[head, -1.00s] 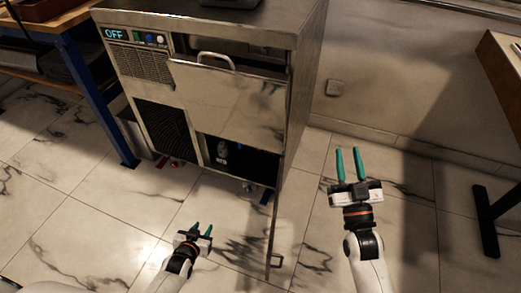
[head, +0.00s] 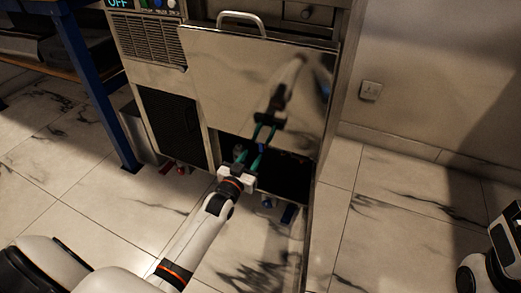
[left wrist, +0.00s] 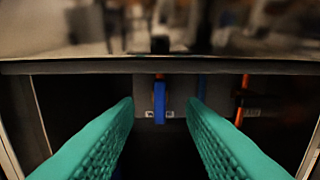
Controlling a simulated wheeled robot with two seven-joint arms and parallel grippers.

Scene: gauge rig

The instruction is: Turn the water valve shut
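A blue lever handle (left wrist: 159,102), which looks like the water valve's, hangs upright on an orange pipe in the left wrist view. It is on a grey back plate (left wrist: 225,92) inside the machine's low opening. My left gripper (head: 250,157) is open and points into that opening (head: 283,178). In the left wrist view its green fingers (left wrist: 160,110) stand apart on either side of the handle, nearer to the camera. I see no contact with the handle. The handle cannot be made out clearly in the head view. My right gripper is out of view.
A shiny panel (head: 215,75) with a bar handle hangs above the opening and mirrors my left gripper. A dark grille (head: 172,125) is left of the opening. A blue-legged bench (head: 95,85) stands at the left.

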